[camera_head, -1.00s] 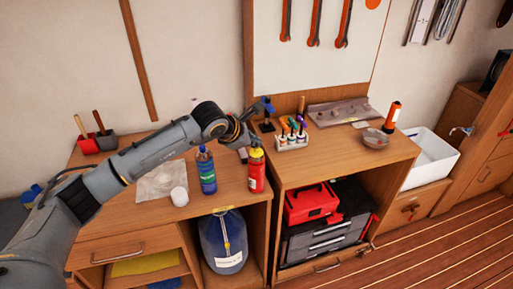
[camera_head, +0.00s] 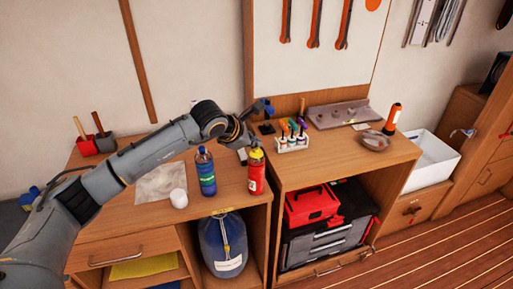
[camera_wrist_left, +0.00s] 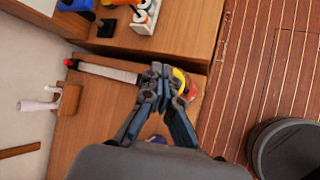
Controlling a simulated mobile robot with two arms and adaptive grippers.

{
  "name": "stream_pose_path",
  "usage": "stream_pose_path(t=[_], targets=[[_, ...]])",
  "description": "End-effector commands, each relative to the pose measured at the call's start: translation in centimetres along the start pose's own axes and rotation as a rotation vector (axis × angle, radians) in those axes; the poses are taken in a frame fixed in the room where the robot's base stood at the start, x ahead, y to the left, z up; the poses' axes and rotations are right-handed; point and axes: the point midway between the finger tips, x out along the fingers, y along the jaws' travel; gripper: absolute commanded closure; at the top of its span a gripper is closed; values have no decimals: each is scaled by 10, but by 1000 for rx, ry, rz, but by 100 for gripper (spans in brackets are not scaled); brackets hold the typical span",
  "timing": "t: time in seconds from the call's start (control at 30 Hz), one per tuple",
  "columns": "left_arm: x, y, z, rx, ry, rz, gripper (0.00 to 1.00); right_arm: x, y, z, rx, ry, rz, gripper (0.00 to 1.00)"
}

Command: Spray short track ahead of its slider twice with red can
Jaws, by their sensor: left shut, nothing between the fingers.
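The red can (camera_head: 256,174) with a yellow top stands upright near the front right corner of the left cabinet top. It also shows partly behind my fingers in the left wrist view (camera_wrist_left: 185,86). My left gripper (camera_head: 245,144) is at the can's top; in the wrist view its fingers (camera_wrist_left: 160,77) are shut and empty, close to the yellow top. I cannot tell whether they touch it. A pale bar (camera_wrist_left: 108,72) with a red end lies behind the can in the wrist view. I cannot tell whether it is the short track, and no slider is clear. My right gripper is not in view.
A blue bottle (camera_head: 206,173) and a white cup (camera_head: 179,197) stand left of the can. On the right cabinet are a rack of small bottles (camera_head: 292,143), a grey tray (camera_head: 338,113), a glass dish (camera_head: 375,141) and an orange bottle (camera_head: 392,118).

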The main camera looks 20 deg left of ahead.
Motion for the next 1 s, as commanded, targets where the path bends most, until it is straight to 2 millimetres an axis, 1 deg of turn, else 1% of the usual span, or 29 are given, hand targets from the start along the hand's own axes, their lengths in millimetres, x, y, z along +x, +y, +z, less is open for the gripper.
stream_pose_path(t=[0.17, 0.63, 1.0], targets=[[-8, 6, 6, 0, -1, 1, 100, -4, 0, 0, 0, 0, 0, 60], [-40, 29, 30, 0, -3, 2, 100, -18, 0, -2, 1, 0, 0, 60], [-42, 30, 31, 0, -1, 0, 100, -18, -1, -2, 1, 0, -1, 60]])
